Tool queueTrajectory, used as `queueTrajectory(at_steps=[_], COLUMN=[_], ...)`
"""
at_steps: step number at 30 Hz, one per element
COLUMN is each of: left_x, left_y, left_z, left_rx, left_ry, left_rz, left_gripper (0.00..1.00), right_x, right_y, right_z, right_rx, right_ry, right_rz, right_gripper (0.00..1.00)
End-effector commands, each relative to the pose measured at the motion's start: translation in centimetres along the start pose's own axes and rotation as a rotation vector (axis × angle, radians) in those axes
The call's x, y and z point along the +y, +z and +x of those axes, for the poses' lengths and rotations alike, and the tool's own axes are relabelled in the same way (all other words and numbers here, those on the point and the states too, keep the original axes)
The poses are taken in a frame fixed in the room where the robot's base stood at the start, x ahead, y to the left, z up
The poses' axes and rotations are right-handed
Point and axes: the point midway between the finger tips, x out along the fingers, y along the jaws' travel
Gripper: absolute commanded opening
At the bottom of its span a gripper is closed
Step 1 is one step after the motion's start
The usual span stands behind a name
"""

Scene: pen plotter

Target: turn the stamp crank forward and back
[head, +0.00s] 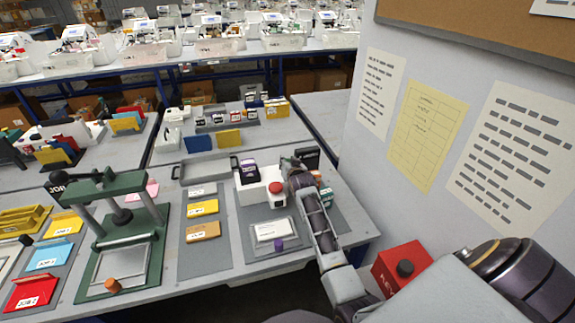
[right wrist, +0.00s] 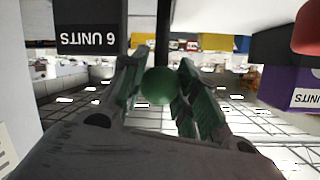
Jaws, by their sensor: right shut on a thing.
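My right gripper (head: 291,164) reaches over the far right part of the near table, beside a white unit (head: 256,192) with a red button (head: 276,187). In the right wrist view the two fingers of the right gripper (right wrist: 158,80) are closed around a green ball knob (right wrist: 158,86). A dark upright bar (right wrist: 164,35) shows just behind the knob; I cannot tell how they join. In the head view the knob is hidden by the gripper. My left gripper is not in view.
A black box (head: 307,158) and a purple box (head: 249,172) stand close to the right gripper. A green press (head: 103,187), a card in a clear holder (head: 270,230) and a purple knob (head: 279,245) are also on the table. A notice-covered panel (head: 430,110) bounds the right.

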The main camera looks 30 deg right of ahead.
Motion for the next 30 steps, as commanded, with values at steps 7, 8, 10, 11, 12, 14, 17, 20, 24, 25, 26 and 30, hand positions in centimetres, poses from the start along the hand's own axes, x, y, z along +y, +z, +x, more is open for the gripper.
queueTrajectory(at_steps=[7, 8, 10, 11, 12, 14, 17, 20, 24, 25, 26, 30], left_x=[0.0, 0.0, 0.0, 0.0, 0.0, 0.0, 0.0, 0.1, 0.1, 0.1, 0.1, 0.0], left_y=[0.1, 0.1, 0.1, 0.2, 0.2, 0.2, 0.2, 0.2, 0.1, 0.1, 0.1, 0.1], left_z=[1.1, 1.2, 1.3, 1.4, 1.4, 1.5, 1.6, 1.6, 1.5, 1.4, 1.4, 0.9], left_rx=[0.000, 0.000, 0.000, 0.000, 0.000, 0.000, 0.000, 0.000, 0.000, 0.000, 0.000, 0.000], left_ry=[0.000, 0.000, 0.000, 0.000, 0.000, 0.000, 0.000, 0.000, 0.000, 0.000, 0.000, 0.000], left_rz=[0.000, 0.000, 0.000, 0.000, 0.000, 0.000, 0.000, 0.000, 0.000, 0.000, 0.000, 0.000], left_gripper=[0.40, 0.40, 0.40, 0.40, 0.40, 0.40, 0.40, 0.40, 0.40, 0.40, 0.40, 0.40], right_x=[0.3, 0.3, 0.4, 0.4, 0.4, 0.4, 0.5, 0.6, 0.8, 0.8, 0.9, 1.1], right_y=[1.0, 1.0, 1.2, 1.2, 1.3, 1.4, 1.5, 1.8, 2.3, 2.5, 2.7, 3.4], right_z=[-0.5, -0.6, -0.8, -0.8, -0.9, -1.1, -1.3, -1.6, -2.1, -2.2, -2.3, -2.9], right_rx=[0.097, 0.109, 0.134, 0.144, 0.158, 0.176, 0.173, 0.172, 0.170, 0.169, 0.169, 0.167], right_ry=[-0.026, -0.030, -0.036, -0.040, -0.043, -0.048, -0.047, -0.047, -0.046, -0.046, -0.045, -0.045], right_rz=[0.007, 0.008, 0.009, 0.010, 0.011, 0.012, 0.012, 0.011, 0.010, 0.010, 0.010, 0.012], right_gripper=[0.00, 0.00, 0.00, 0.00, 0.00, 0.00, 0.00, 0.00, 0.00, 0.00, 0.00, 0.00])
